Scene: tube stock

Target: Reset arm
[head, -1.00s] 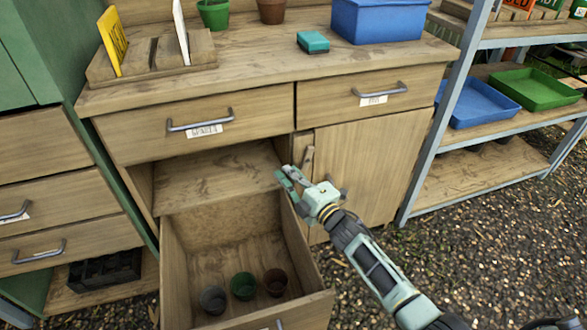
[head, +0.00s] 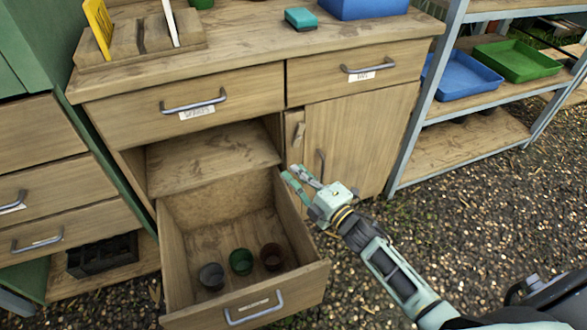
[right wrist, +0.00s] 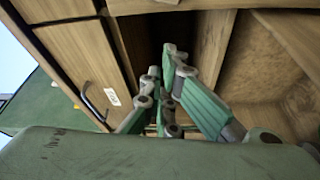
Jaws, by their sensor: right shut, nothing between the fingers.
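My right gripper (head: 290,174) is shut and empty in the head view. It is above the right side of the open lower drawer (head: 297,272), in front of the cabinet door. In the right wrist view its green fingers (right wrist: 168,85) show close together with nothing between them. My left gripper is not in view.
The pulled-out drawer holds a grey pot (head: 211,276), a green pot (head: 241,262) and a brown pot (head: 272,257). A cabinet door (head: 362,140) stands behind my arm. The metal shelf (head: 415,125) is to the right. Gravel ground (head: 480,225) is clear at right.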

